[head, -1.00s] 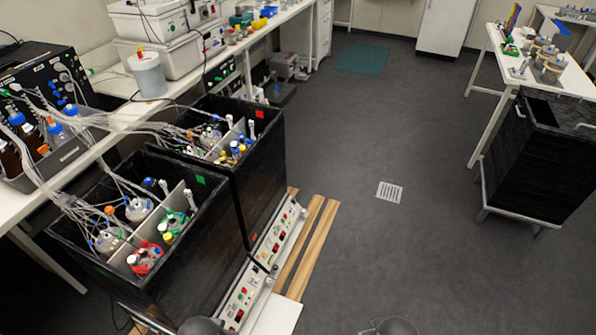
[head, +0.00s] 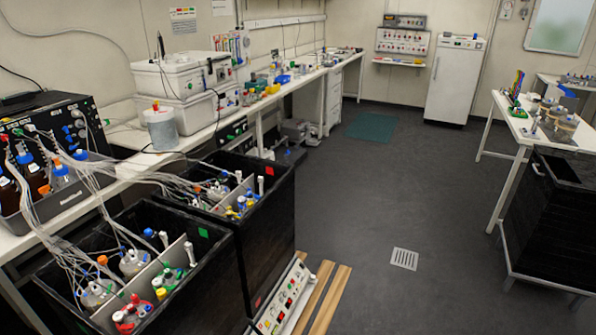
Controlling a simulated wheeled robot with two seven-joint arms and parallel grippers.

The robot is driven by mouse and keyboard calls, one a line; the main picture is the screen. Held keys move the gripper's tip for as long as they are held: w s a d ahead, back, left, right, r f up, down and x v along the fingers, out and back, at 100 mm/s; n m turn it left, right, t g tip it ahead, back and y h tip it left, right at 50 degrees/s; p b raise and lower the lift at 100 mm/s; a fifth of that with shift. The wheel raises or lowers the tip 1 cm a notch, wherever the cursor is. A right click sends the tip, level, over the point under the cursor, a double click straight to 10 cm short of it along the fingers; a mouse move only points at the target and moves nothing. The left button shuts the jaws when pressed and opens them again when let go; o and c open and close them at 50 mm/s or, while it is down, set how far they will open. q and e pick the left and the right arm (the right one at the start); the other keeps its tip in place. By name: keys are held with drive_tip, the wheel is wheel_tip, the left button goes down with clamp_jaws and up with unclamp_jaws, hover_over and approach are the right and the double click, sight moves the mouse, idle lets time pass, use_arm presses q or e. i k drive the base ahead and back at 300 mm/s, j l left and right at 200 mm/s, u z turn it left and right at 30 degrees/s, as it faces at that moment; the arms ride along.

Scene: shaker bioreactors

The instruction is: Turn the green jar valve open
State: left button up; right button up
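Two black shaker boxes stand at the left. The front box (head: 215,262) bears a green square label (head: 203,232). Inside it, right of a grey divider, jars have coloured caps and fittings. One jar with green fittings (head: 168,277) sits behind a red-capped jar (head: 131,313). Its valve is too small to make out, and I cannot tell whether it is open or shut. White upright handles (head: 190,252) rise near the divider. Neither of my grippers is in view.
The rear box (head: 275,215) has a red label. Tubes run from the bench bottles (head: 62,170) into the boxes. A control panel (head: 283,303) and wooden slats (head: 325,300) lie right of the boxes. The floor (head: 390,200) in the middle is clear. Another black box (head: 555,215) stands at right.

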sight(174, 271)
drive_tip(key=i+j+u, duration=0.1)
drive_tip(key=j+u, duration=0.15)
drive_tip(key=i+j+u, duration=0.1)
drive_tip(key=j+u, duration=0.15)
drive_tip(key=i+j+u, duration=0.25)
drive_tip(key=j, duration=0.15)
drive_tip(key=k, duration=0.05)
